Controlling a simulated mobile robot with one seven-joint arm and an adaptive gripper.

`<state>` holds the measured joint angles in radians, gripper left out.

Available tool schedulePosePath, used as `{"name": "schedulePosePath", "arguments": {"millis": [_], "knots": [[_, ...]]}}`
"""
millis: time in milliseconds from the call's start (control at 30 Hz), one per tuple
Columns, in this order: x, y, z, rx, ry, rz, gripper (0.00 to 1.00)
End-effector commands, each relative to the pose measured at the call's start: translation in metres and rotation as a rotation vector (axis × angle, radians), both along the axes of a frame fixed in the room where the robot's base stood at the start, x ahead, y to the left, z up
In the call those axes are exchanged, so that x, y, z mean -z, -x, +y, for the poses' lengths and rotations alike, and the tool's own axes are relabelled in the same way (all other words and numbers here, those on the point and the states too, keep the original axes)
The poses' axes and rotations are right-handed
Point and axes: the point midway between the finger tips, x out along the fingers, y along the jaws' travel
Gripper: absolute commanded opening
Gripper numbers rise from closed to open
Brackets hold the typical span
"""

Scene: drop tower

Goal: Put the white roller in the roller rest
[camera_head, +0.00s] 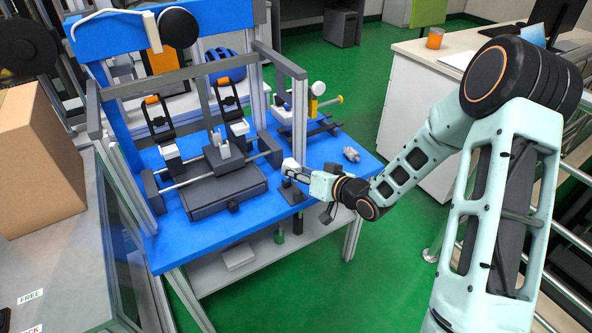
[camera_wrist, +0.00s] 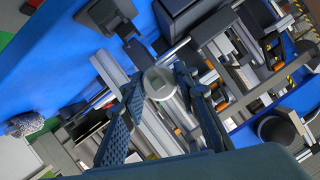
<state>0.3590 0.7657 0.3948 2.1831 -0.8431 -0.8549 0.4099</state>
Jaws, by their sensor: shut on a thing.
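The white roller (camera_wrist: 158,83) is between the two dark fingers of my gripper (camera_wrist: 163,97) in the wrist view, its round pale end facing the camera. My gripper (camera_head: 298,172) is shut on it. In the head view the roller (camera_head: 289,165) shows as a small pale shape at the gripper's tip, above the right front of the blue table. A small black stand (camera_head: 291,191), which may be the roller rest, is on the table just below the gripper. The gripper partly covers this area, and I cannot tell whether the roller touches anything.
The drop tower (camera_head: 225,188) with its grey base and rails stands left of my gripper. A grey upright post (camera_head: 299,120) rises close behind. A silver part (camera_head: 351,154) lies on the blue table (camera_head: 330,153) at right. A cardboard box (camera_head: 38,160) is far left.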

Motion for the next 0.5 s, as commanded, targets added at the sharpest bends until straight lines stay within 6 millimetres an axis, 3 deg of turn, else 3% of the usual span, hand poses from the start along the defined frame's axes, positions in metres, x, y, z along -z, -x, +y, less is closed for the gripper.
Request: {"name": "schedulePosePath", "arguments": {"millis": [500], "knots": [[0.045,0.0,0.0,0.0,-0.001,-0.001,0.01]]}}
